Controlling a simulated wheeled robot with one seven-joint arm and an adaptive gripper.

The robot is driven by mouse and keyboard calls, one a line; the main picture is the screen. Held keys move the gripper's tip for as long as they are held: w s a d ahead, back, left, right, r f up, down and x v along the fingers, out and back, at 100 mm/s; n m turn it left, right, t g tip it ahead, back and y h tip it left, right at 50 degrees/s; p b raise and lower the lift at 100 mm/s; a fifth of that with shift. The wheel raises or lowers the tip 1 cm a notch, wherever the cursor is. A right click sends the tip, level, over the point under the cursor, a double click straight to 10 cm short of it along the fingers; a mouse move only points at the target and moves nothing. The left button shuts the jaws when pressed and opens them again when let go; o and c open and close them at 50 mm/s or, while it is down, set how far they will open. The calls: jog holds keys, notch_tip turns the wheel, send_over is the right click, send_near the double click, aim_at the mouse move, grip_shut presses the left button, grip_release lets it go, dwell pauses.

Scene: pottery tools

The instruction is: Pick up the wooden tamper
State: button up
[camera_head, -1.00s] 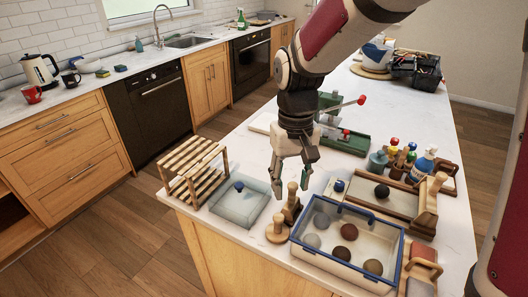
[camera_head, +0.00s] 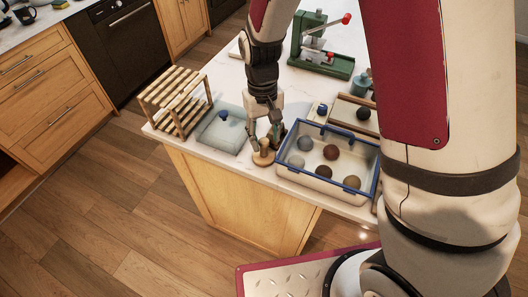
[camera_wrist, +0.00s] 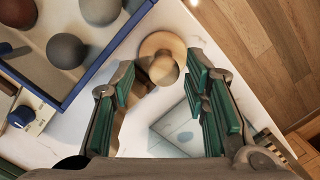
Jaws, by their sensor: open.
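The wooden tamper, a pale round disc with an upright knob handle, stands near the counter's front edge in the head view (camera_head: 263,158). In the wrist view the tamper (camera_wrist: 161,49) sits at upper middle, its knob toward me. My gripper (camera_head: 264,141) points down over it, and its fingers hide part of the handle. In the wrist view my gripper (camera_wrist: 160,88) is open, with green pads on either side of the knob's line. I cannot tell whether a pad touches the tamper.
A blue-rimmed bin (camera_head: 334,186) holding several clay balls stands close right. A translucent, blue-knobbed box (camera_head: 222,137) and a slatted wooden rack (camera_head: 176,106) stand left. A darker wooden piece (camera_wrist: 137,86) lies beside the tamper, near one finger. A green press (camera_head: 320,62) stands behind.

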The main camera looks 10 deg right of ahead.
aim_at(264, 148)
jog(key=shift+s+a+f+p, duration=0.1)
jog(key=shift+f+p, duration=0.15)
jog(key=shift+f, duration=1)
jog(key=shift+a+f+p, duration=0.1)
jog(key=shift+f+p, duration=0.15)
jog(key=shift+f, duration=0.95)
grip_shut()
